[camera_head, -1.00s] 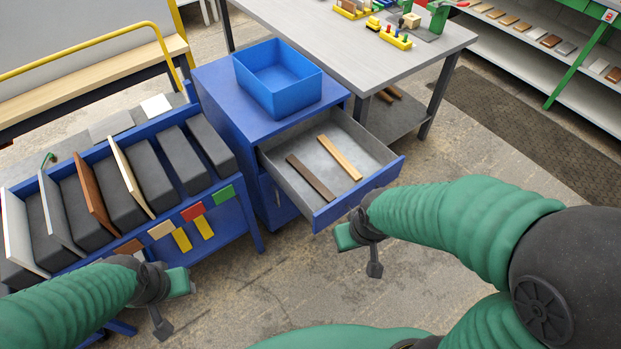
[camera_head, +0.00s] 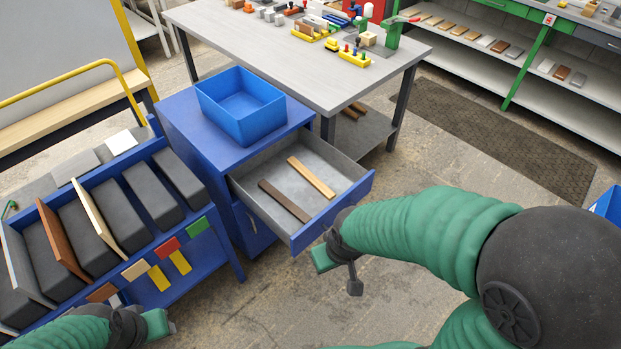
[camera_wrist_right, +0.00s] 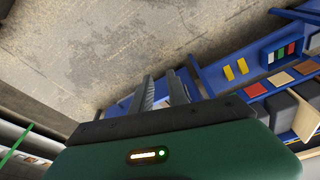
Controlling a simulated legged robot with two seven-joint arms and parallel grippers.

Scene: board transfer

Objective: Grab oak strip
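The oak strip, the lighter tan one (camera_head: 312,177), lies flat in the open grey drawer (camera_head: 327,155) of a blue cabinet. A dark brown strip (camera_head: 285,201) lies beside it, apart from it. My right gripper (camera_head: 338,270) is in front of the drawer's front corner, outside it and apart from both strips. In the right wrist view its two fingers (camera_wrist_right: 163,88) stand apart with nothing between them. My left gripper (camera_head: 158,325) is at the lower left, below the blue rack, away from the drawer; its fingers are too unclear to judge.
A blue bin (camera_head: 241,107) stands on the blue cabinet (camera_head: 180,125). A blue rack (camera_head: 200,235) with several upright boards is at left. A grey table (camera_head: 310,75) with small parts stands behind. The floor (camera_head: 420,165) right of the drawer is clear.

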